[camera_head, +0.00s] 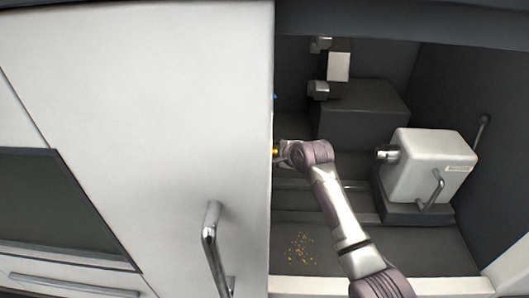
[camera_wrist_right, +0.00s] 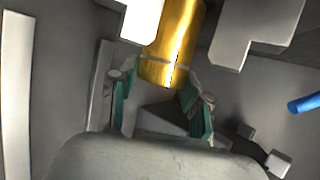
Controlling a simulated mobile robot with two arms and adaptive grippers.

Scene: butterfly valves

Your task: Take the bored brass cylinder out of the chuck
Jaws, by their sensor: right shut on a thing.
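The brass cylinder (camera_wrist_right: 172,45) shows in the right wrist view, its near end towards me and a groove line around it. Its far part runs up between the pale grey chuck jaws (camera_wrist_right: 250,35). My right gripper (camera_wrist_right: 160,80) has its green-padded fingers on either side of the cylinder's near end and is shut on it. In the head view, my right arm reaches into the machine, and a small bit of brass (camera_head: 275,152) shows at the door's edge beside the gripper (camera_head: 283,153). The door hides the chuck there. My left gripper is in neither view.
The machine's white door (camera_head: 150,110) with its bar handle (camera_head: 212,245) covers the left. A white tailstock-like block (camera_head: 430,165) stands to the right inside. A dark tool block (camera_head: 360,110) is behind. Brass chips (camera_head: 301,248) lie on the floor in front.

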